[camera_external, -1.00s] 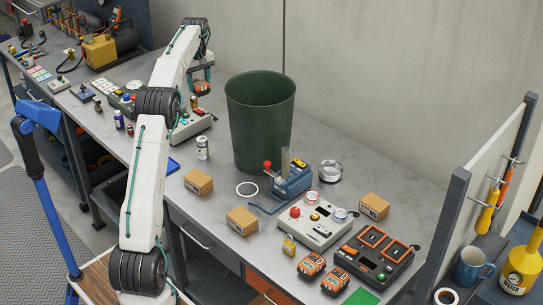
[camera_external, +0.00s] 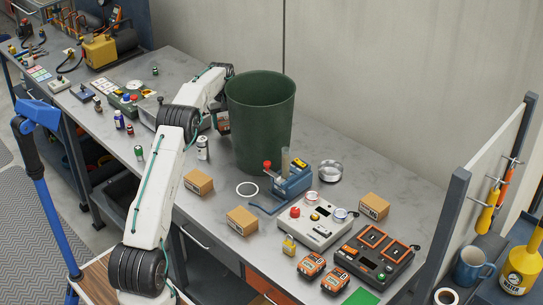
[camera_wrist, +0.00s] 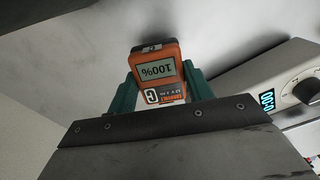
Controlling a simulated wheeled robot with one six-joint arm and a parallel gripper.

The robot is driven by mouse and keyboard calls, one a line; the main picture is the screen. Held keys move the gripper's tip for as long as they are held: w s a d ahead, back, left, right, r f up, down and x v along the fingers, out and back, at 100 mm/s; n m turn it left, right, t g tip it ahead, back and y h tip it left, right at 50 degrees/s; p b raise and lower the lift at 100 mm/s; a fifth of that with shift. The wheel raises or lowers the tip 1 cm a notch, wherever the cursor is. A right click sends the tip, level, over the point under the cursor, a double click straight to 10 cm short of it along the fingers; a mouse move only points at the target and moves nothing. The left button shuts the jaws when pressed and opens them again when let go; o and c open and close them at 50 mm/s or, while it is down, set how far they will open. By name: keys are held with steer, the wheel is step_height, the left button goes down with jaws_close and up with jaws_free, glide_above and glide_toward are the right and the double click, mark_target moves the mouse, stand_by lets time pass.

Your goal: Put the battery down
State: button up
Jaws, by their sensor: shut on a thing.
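My gripper (camera_wrist: 162,92) is shut on an orange and black battery (camera_wrist: 157,72), whose label reads 100% upside down in the wrist view. The green fingers stand on both sides of it. In the external view the held battery (camera_external: 224,122) shows partly, low over the bench just left of the dark green bin, with my arm covering much of the gripper. I cannot tell whether the battery touches the bench. Two other orange batteries (camera_external: 311,265) (camera_external: 336,280) lie at the front right beside the dark charger (camera_external: 374,254) with orange-outlined bays.
The green bin (camera_external: 260,120) stands tall close to my gripper. A silver can (camera_external: 203,148), cardboard boxes (camera_external: 198,182) and a blue clamp-like tool (camera_external: 291,180) stand nearby. Bench behind the arm is fairly clear.

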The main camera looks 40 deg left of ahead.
mark_target(224, 122)
steer(key=shift+f, duration=1)
steer(key=shift+f, duration=0.2)
steer(key=o, duration=1.3)
steer(key=shift+r, duration=3.9)
